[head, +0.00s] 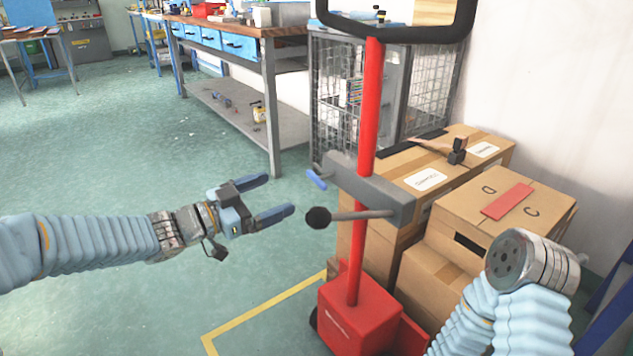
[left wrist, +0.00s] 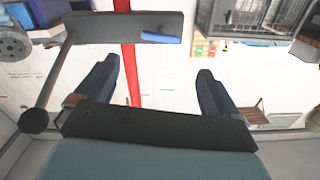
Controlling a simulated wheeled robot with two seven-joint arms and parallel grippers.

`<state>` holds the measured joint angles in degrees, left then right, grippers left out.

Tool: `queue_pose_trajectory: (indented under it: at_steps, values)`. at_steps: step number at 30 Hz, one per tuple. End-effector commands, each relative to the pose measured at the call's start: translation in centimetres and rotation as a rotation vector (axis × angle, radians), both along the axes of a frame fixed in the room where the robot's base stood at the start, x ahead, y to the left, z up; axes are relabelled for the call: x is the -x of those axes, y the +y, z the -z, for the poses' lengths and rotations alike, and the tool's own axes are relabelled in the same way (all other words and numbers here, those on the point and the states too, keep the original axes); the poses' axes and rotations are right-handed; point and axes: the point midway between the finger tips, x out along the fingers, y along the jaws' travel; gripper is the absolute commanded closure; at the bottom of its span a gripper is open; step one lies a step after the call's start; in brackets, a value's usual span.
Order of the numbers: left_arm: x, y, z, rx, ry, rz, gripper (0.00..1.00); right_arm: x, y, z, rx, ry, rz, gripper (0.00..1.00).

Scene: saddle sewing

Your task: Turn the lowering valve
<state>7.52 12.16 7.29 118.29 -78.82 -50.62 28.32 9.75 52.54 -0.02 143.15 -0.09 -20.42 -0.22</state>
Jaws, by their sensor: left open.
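A red post (head: 369,130) rises from a red base (head: 358,318) and carries a grey crossbar block (head: 372,190). A small blue lever (head: 316,179), which looks like the lowering valve, sticks out at the block's left end. A longer bar with a black knob (head: 318,217) also reaches left from the block. My left gripper (head: 280,196) is open and empty, just left of the lever and knob and apart from both. In the left wrist view, the blue lever (left wrist: 160,38) lies ahead between the open fingers, higher in the picture. The black knob (left wrist: 34,121) is at the left.
Cardboard boxes (head: 430,270) are stacked behind and right of the post. My right arm (head: 520,290) is in front of them; its round end shows, no fingers. A wire cage (head: 432,95) and a workbench (head: 262,50) stand behind. The floor at left is clear.

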Motion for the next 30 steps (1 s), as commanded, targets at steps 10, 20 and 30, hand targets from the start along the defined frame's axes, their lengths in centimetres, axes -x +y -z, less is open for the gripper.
queue_pose_trajectory:
  at_steps: [10, 20, 30]
  values:
    - [-4.7, -6.5, 0.2, 0.002, 0.003, 0.001, 0.04, 0.0, 0.1, 0.7, -0.001, 0.002, -0.001, 0.47]
    - [-6.9, -9.5, 0.1, 0.001, 0.004, -0.003, 0.04, 0.0, 0.1, 0.8, -0.002, 0.002, -0.001, 0.47]
    - [-7.0, -9.6, 0.1, 0.001, 0.003, -0.004, 0.13, 0.0, 0.1, 0.8, -0.002, 0.002, -0.001, 0.47]
